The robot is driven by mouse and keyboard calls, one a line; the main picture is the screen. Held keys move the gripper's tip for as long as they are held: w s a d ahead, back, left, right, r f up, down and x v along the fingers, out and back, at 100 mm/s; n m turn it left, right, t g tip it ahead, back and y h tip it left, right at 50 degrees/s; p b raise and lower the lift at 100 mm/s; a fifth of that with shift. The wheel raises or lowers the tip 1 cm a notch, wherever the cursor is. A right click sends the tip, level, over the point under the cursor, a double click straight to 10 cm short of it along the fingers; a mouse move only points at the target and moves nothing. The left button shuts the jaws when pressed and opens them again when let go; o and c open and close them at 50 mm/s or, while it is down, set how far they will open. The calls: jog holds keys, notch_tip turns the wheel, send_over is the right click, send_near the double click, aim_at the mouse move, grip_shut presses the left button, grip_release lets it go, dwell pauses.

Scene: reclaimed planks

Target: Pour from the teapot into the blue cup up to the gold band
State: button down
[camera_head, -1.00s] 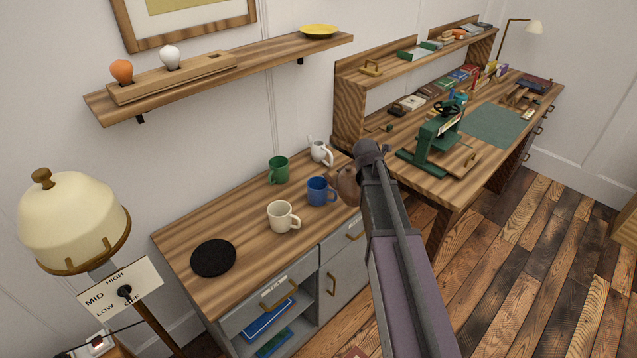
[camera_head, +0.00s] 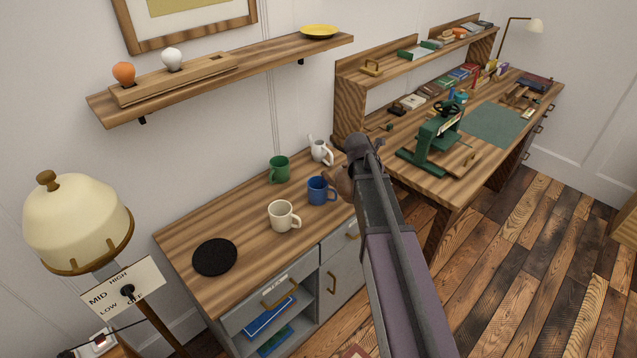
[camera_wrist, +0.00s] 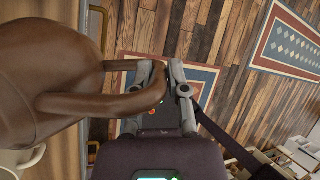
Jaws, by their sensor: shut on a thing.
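The brown teapot (camera_wrist: 40,75) fills the left of the wrist view. My gripper (camera_wrist: 158,80) is shut on its handle. In the head view, only a small part of the teapot (camera_head: 343,180) shows beside my wrist, just right of the blue cup. The blue cup (camera_head: 317,191) stands upright on the cabinet top, its handle to the right. Its gold band and the level inside cannot be made out. The teapot's spout is hidden, and I see no stream.
A cream mug (camera_head: 281,217), a green mug (camera_head: 279,171) and a white jug (camera_head: 320,152) stand near the blue cup. A black round mat (camera_head: 215,257) lies at the cabinet's left end. The desk (camera_head: 425,180) with a green press (camera_head: 436,140) stands to the right.

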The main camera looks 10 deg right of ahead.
jog(key=shift+w+a+r+g+h+p, duration=0.15)
jog(key=shift+w+a+r+p, duration=0.1)
jog(key=shift+r, duration=0.2)
jog(key=shift+w+a+r+g+h+p, duration=0.15)
jog(key=shift+a+r+p, duration=0.1)
jog(key=shift+r, duration=0.15)
dwell(1.7)
jog(key=shift+w+a+r+g+h, duration=0.3)
jog(key=shift+w+a+r+h, duration=0.25)
jog(key=shift+a, duration=0.1)
dwell(4.8)
